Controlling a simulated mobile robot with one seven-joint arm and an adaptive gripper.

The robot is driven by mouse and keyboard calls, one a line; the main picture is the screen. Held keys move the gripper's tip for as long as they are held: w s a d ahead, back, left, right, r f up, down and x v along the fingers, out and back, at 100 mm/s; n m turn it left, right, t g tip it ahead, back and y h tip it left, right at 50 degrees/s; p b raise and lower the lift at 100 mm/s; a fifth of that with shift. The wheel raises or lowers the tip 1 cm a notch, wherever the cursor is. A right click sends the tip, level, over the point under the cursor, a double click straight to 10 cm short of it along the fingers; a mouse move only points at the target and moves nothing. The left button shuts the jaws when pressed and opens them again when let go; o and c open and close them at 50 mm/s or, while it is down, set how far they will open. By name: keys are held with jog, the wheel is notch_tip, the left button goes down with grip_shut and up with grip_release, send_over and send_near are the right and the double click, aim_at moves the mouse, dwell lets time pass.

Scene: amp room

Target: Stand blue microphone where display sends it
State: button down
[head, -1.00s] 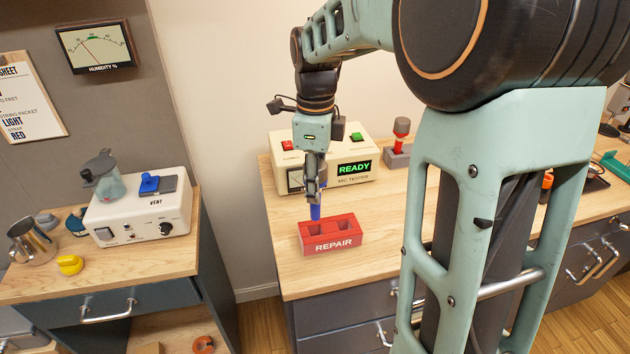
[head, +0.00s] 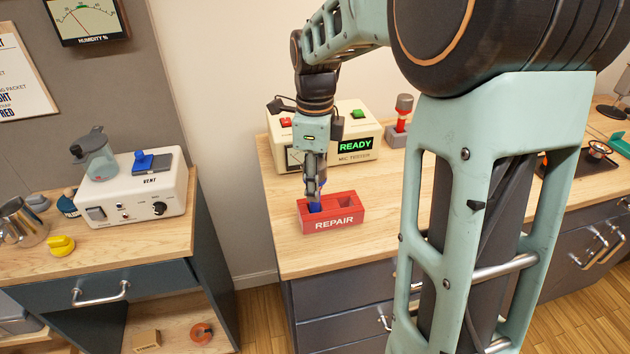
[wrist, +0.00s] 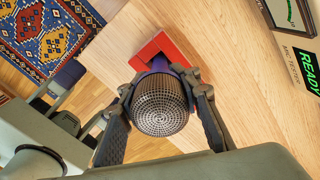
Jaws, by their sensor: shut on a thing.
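The blue microphone (head: 315,207) is upright, its lower end in the left slot of the red REPAIR holder (head: 335,224). My gripper (head: 313,192) is shut on it from above. In the wrist view the microphone's round mesh head (wrist: 160,104) sits between my two fingers (wrist: 163,120), with the red holder (wrist: 155,47) behind it. The holder's right slot is empty. The mic tester's display (head: 355,145) reads READY in green; it also shows in the wrist view (wrist: 309,73). How deep the microphone sits is hidden.
The cream mic tester (head: 370,128) stands just behind the holder. A grey stand with a red and grey microphone (head: 401,115) is to its right. Bare wood lies left and front of the holder. A separate left counter holds a VENT box (head: 135,195).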

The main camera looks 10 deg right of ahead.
jog(key=shift+f, duration=0.45)
jog(key=c, duration=1.3)
grip_release()
jog(key=shift+r, duration=0.1)
notch_tip(320, 180, up, 12)
jog(key=shift+f, duration=0.1)
